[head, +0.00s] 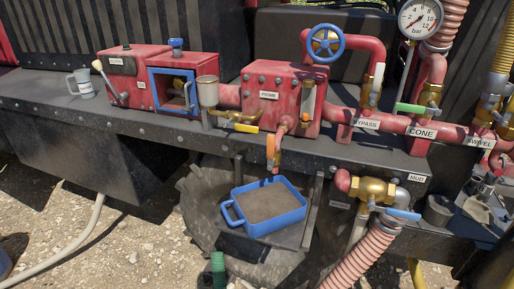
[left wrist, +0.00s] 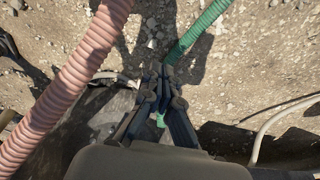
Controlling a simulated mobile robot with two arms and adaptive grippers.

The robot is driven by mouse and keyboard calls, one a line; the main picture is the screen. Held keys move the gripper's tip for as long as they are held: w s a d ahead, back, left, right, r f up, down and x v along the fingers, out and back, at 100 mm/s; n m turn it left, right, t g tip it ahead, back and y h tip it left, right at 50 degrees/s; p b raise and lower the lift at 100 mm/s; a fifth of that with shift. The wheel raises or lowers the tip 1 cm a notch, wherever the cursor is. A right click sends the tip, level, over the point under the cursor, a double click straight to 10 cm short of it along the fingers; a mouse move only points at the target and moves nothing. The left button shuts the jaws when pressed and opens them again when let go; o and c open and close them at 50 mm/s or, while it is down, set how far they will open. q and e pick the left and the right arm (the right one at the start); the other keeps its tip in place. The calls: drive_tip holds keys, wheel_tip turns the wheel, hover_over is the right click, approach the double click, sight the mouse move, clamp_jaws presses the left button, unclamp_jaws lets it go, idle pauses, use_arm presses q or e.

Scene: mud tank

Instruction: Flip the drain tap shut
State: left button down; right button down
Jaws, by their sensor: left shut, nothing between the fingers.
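No label reading drain is legible in the head view. A tap with an orange lever (head: 270,148) sits on a red spout above a blue tray (head: 240,228) of grey-brown mud. Its lever hangs roughly downward. A brass tap with a yellow lever (head: 246,128) sticks out below a grey cup, its lever roughly level. A brass valve with a light blue lever (head: 402,213) sits near the MUD label, lever roughly level. My left gripper (left wrist: 167,76) is shut and empty in the left wrist view, over gravelly ground and touching no tap. My right gripper is not in view.
A ribbed pink hose (left wrist: 78,80) and a green hose (left wrist: 200,28) run near my left gripper. A blue handwheel (head: 328,42), a green-lever valve (head: 413,108) and a pressure gauge (head: 420,18) crowd the red pipework. A mug (head: 84,84) stands on the left ledge.

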sight(270, 153)
use_arm(q)
drive_tip(key=w+d+r+n+t+h, duration=0.1)
drive_tip(key=w+r, duration=0.4)
drive_tip(key=r, duration=0.6)
drive_tip(key=w+d+r+n+t, duration=0.15)
drive_tip(key=w+r, duration=0.25)
drive_tip(key=r, duration=0.8)
drive_tip(key=w+d+r+n+t+h, duration=0.2)
drive_tip(key=w+r+n+t+h, duration=0.2)
drive_tip(key=w+r, duration=1.1)
drive_tip(key=w+d+r+n+t+h, duration=0.2)
drive_tip(key=w+r+n+t, duration=0.5)
drive_tip(key=w+r, duration=0.8)
drive_tip(key=shift+w+d+r+n+h+p, duration=0.25)
drive_tip(key=shift+d+n+h+p, duration=0.1)
drive_tip(key=shift+h, duration=0.55)
drive_tip(key=w+d+p, duration=0.4)
drive_tip(key=w+d, duration=0.3)
drive_tip(key=d, duration=0.1)
drive_tip(key=shift+w+d, duration=0.25)
drive_tip(key=shift+d, duration=0.15)
